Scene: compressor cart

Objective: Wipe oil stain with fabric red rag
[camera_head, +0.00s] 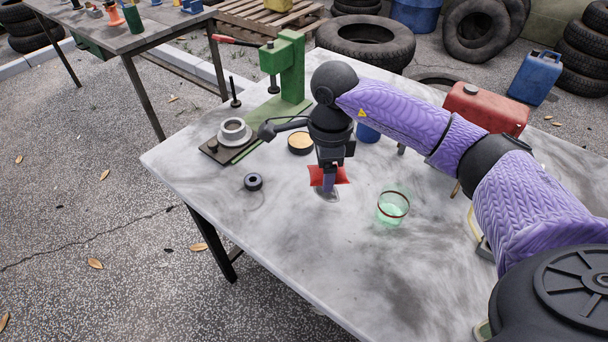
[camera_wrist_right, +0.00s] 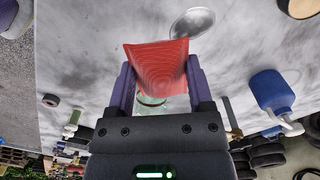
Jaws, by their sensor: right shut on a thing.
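The red rag (camera_head: 340,175) is pinched in my right gripper (camera_head: 329,180), low over the grey table (camera_head: 290,250). In the right wrist view the rag (camera_wrist_right: 160,68) spreads between the two purple fingers of my shut right gripper (camera_wrist_right: 160,85). I cannot tell whether the rag touches the table.
A red canister (camera_head: 485,108) stands beyond my arm. The front tabletop is clear.

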